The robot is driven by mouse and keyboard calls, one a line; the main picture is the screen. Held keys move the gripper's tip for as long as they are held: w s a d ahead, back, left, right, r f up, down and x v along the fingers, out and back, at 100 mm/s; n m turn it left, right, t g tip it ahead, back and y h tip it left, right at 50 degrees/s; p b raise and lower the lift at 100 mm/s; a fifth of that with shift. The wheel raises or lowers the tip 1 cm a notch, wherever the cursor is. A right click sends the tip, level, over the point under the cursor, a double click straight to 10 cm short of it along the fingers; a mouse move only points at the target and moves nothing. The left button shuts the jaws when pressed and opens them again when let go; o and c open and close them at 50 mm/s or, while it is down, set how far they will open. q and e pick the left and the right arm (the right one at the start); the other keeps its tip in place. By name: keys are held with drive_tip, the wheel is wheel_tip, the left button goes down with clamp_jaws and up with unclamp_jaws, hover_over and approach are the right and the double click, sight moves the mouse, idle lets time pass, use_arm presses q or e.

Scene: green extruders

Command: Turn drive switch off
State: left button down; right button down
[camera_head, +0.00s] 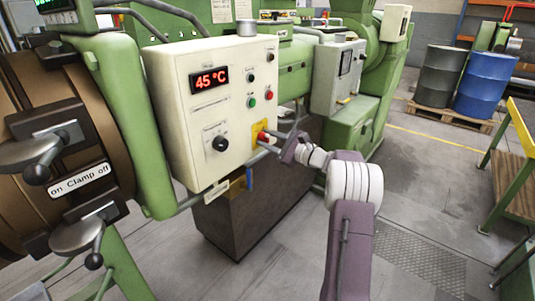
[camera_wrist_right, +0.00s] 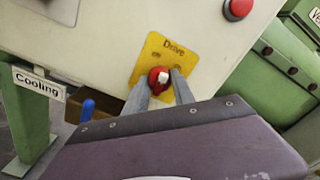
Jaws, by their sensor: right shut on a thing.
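The drive switch is a red knob (camera_wrist_right: 157,75) with a pale mark, on a yellow plate (camera_wrist_right: 152,50) labelled "Drive" in the right wrist view. In the head view the yellow plate (camera_head: 259,128) is at the lower right of the cream control box, and the knob is partly hidden by the fingers. My right gripper (camera_head: 266,140) reaches in from the right. Its fingers (camera_wrist_right: 162,80) lie on either side of the knob, shut on it. The plate's small position words are too blurred to read surely. My left gripper is not in view.
The cream control box (camera_head: 185,130) carries a display reading 45 °C (camera_head: 209,79), a black knob (camera_head: 220,143) and several buttons. A red button (camera_wrist_right: 238,8) is above right of the switch. A clamp unit (camera_head: 80,180) stands left. Blue and dark barrels (camera_head: 485,85) stand far right.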

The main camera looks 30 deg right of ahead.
drive_tip(key=n+b, duration=0.2)
drive_tip(key=b, duration=0.1)
drive_tip(key=n+b, duration=0.2)
drive_tip(key=b, duration=0.2)
drive_tip(key=shift+f+n, duration=0.2)
drive_tip(key=shift+n, duration=0.1)
drive_tip(key=shift+r+n+b, duration=0.2)
drive_tip(key=shift+n+b, duration=0.6)
drive_tip(key=shift+b, duration=0.1)
drive_tip(key=c, duration=1.1)
unclamp_jaws()
drive_tip(key=shift+o, duration=0.2)
drive_tip(key=v, duration=0.9)
